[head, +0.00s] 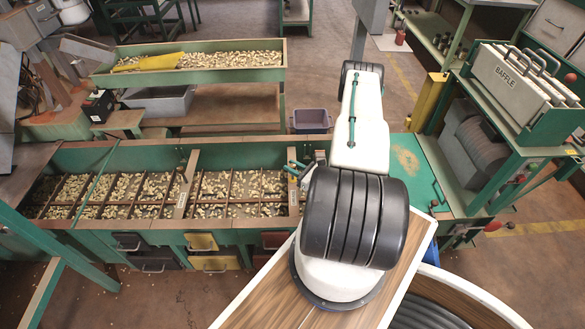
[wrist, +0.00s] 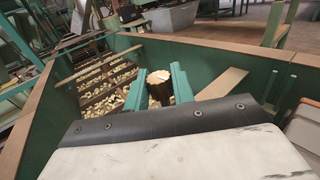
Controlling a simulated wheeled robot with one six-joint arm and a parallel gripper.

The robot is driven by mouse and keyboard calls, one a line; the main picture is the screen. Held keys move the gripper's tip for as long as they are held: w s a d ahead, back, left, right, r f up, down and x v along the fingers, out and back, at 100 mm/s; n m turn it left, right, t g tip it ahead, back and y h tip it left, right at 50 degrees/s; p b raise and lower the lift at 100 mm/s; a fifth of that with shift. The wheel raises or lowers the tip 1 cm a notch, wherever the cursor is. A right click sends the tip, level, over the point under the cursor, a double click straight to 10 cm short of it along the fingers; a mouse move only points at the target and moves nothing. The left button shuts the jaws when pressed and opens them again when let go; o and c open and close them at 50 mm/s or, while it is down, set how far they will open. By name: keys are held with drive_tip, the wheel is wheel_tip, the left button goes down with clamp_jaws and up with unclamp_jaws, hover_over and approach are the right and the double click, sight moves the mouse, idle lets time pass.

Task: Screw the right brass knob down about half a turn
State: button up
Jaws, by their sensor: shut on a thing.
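The right brass knob (wrist: 160,88) shows in the wrist view as a short, round, golden-brown piece between two green fingers. My gripper (wrist: 159,73) is shut on it, one finger on each side. In the head view my gripper (head: 299,170) is at the right part of the long green hopper (head: 250,145), over a pale wooden cross board (head: 293,200). There the knob is hidden by my gripper and arm. How far the knob is screwed down cannot be told.
Nuts lie in the hopper's several compartments. Another cross board (head: 187,185) spans it further left. A second green hopper (head: 200,76) stands behind. A rack with a box marked BAFFLE (head: 510,75) stands at the right. The hopper walls rise around my gripper.

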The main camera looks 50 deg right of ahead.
drive_tip(key=shift+m+h, duration=0.6)
drive_tip(key=shift+h, duration=0.7)
drive_tip(key=o, duration=1)
drive_tip(key=shift+c, duration=0.2)
drive_tip(key=shift+s, duration=0.1)
drive_tip(key=s, duration=0.7)
drive_tip(key=shift+s+a, duration=0.35)
